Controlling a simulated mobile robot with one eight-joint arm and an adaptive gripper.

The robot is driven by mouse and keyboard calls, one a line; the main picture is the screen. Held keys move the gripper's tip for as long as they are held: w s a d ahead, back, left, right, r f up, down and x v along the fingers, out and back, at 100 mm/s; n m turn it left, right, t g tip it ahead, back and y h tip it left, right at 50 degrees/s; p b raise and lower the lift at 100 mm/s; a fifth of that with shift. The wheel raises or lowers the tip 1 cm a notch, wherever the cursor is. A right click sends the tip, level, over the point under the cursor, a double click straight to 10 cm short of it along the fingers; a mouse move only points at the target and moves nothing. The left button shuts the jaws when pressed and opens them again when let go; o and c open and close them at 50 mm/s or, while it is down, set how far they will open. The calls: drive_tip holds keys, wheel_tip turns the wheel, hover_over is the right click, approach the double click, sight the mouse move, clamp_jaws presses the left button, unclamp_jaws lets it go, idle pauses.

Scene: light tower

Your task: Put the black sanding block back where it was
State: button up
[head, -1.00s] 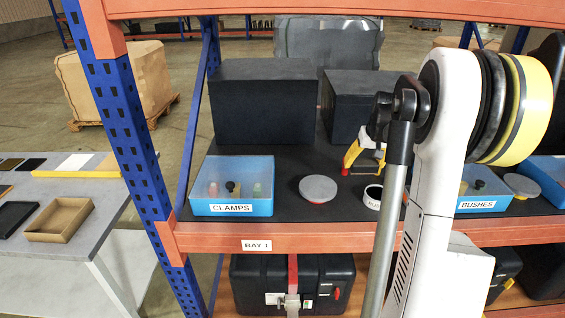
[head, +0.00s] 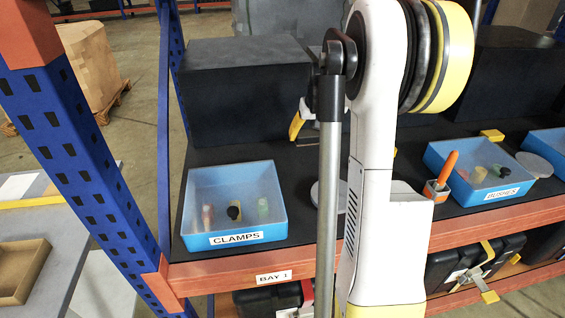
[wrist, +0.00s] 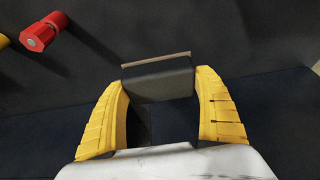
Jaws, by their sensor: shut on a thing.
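The black sanding block (wrist: 158,82), dark with a thin brown edge, is held between the yellow fingers of my gripper (wrist: 160,88) in the wrist view. My gripper is shut on it from both sides. In the head view a yellow finger (head: 297,125) shows above the dark shelf, behind the CLAMPS tray and in front of a large black box. My arm hides most of the gripper there. Whether the block touches the shelf cannot be told.
The blue CLAMPS tray (head: 278,225) stands at the shelf's left front, small items inside. A grey disc (head: 315,195) is partly behind my arm. The black box (head: 240,95) stands behind. Right are an orange-handled tool (head: 446,170) and BUSHES tray (head: 437,165). A blue upright (head: 85,150) bounds the left.

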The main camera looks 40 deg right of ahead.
drive_tip(key=b, duration=0.2)
hover_over(286, 165)
drive_tip(key=f, duration=0.3)
drive_tip(key=s+f, duration=0.1)
drive_tip(key=shift+a+f, duration=0.2)
drive_tip(key=shift+f, duration=0.2)
wheel_tip(286, 165, down, 4)
drive_tip(key=shift+w+f+b, duration=0.1)
drive_tip(key=shift+b, duration=0.75)
drive_tip(key=shift+c, duration=0.3)
drive_tip(key=o, duration=1.1)
drive_tip(key=p+v, duration=0.4)
drive_tip(key=v, duration=0.8)
drive_tip(key=s+a+r+n+t, duration=0.1)
drive_tip(key=s+a+r+n, duration=0.15)
drive_tip(key=a, duration=0.75)
drive_tip(key=s+a+r+n+t, duration=0.1)
drive_tip(key=s+a+r, duration=0.2)
drive_tip(key=a, duration=0.6)
drive_tip(key=s+a+n, duration=0.1)
drive_tip(key=s+a, duration=0.2)
drive_tip(key=a, duration=0.1)
drive_tip(key=s+a+f+n+t+y, duration=0.1)
drive_tip(key=s+a, duration=0.3)
drive_tip(key=s+a+f+n+y, duration=0.1)
drive_tip(key=s+a, duration=0.2)
drive_tip(key=a, duration=0.2)
drive_tip(key=shift+s+a, duration=0.15)
drive_tip(key=shift+s, duration=0.2)
